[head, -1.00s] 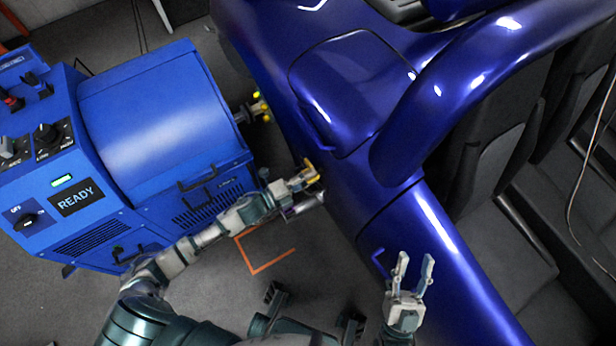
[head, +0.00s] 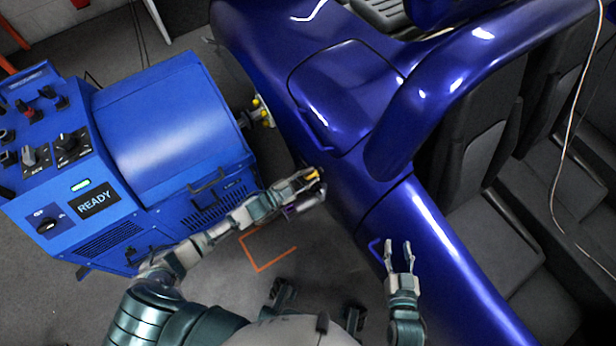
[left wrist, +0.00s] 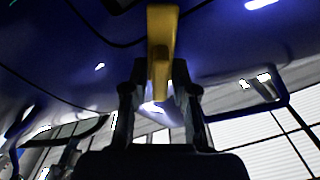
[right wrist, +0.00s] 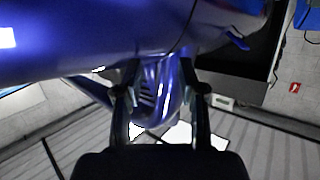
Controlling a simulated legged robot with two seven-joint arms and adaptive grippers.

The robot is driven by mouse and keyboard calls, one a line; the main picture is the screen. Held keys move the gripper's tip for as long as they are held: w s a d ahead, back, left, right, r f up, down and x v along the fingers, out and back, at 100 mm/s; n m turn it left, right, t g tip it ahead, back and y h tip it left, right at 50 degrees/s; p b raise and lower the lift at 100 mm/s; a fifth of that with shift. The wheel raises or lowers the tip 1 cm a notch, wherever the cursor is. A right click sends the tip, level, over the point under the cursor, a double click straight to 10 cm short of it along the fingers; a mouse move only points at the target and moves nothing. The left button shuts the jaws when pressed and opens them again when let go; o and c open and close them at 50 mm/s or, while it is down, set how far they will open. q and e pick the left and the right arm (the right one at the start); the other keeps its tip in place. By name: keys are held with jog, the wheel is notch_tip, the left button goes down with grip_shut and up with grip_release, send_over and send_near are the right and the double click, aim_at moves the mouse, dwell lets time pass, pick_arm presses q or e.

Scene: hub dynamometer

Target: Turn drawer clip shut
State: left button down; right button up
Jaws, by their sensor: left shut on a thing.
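My left gripper (head: 312,181) is shut on a yellow bar-shaped piece (left wrist: 162,45), close beside the blue car's side. In the left wrist view the yellow piece stands upright between the two fingers and reaches past their tips. In the head view only a little yellow shows at the fingertips. I cannot tell whether this piece is the drawer clip. The blue machine (head: 165,110) stands at the left, with dark handles (head: 208,190) on its front; no clip can be made out there. My right gripper (head: 398,243) is open and empty near the car's lower side.
The blue car body (head: 345,85) fills the middle and right, with dark seats (head: 470,130) inside. A hub shaft with yellow studs (head: 262,112) sits between machine and car.

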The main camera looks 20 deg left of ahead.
pick_arm(q)
jog(key=n, duration=0.2)
jog(key=shift+s+f+n+p, duration=0.1)
jog(key=shift+f+n+p, duration=0.15)
jog(key=shift+n+p, duration=0.15)
jog(key=shift+f+n+p, duration=0.15)
jog(key=shift+n+p, duration=0.15)
jog(key=shift+n, duration=1.7)
pick_arm(e)
jog(key=shift+s+d+f+g+h, duration=0.2)
jog(key=shift+s+f+g, duration=0.25)
jog(key=shift+f+g, duration=0.15)
jog(key=shift+s+d+f+g+h, duration=0.1)
jog(key=shift+s+d+f+g, duration=0.15)
jog(key=shift+s+f+g, duration=0.4)
jog(key=shift+s+d+f+g+h, duration=0.1)
jog(key=shift+s+d+f+g, duration=0.15)
jog(key=shift+f+g, duration=0.35)
jog(key=shift+s+f, duration=0.1)
jog(key=shift+f, duration=0.1)
pick_arm(q)
jog(key=c, duration=1.2)
grip_release()
jog(key=shift+o, duration=0.2)
jog(key=shift+a, duration=0.1)
pick_arm(e)
jog(key=shift+a, duration=0.1)
